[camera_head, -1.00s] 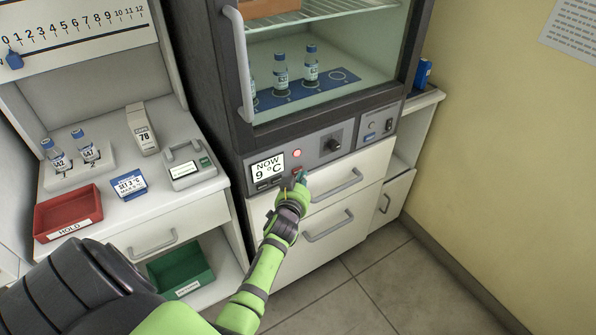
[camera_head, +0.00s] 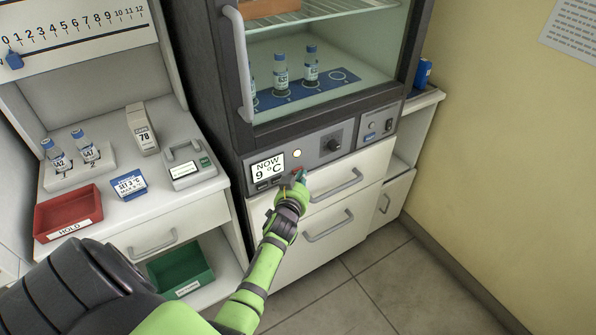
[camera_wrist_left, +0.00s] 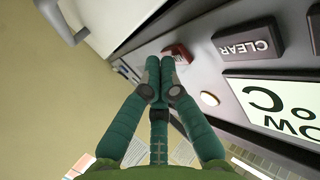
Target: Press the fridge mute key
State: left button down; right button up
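The fridge control panel (camera_head: 318,150) has a display (camera_head: 267,165) reading "NOW 9 °C" and a round lamp (camera_head: 297,153), which is pale now. In the left wrist view a red key (camera_wrist_left: 178,52) stands out from the panel, beside a dark CLEAR key (camera_wrist_left: 247,42) and the pale lamp (camera_wrist_left: 209,98). I cannot read a label on the red key. My left gripper (camera_head: 299,178) is at the panel's lower edge, partly hiding the keys. Its fingers (camera_wrist_left: 153,80) are together and empty, with the tips close to the red key; contact is unclear. My right gripper is out of view.
A glass-fronted cabinet with vials (camera_head: 311,64) is above the panel. White drawers with handles (camera_head: 328,226) are below it. A bench with a red tray (camera_head: 68,212) and a timer-like device (camera_head: 188,165) stands at left. The floor at right is clear.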

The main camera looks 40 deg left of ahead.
pick_arm(q)
jog(key=shift+s+d, duration=0.25)
jog(key=shift+d, duration=0.3)
jog(key=shift+d, duration=0.1)
jog(key=d, duration=0.1)
jog(key=s+d, duration=0.1)
jog(key=d, duration=0.1)
jog(key=s+d, duration=0.1)
jog(key=shift+d, duration=0.3)
jog(key=shift+d+f, duration=0.1)
dwell(0.5)
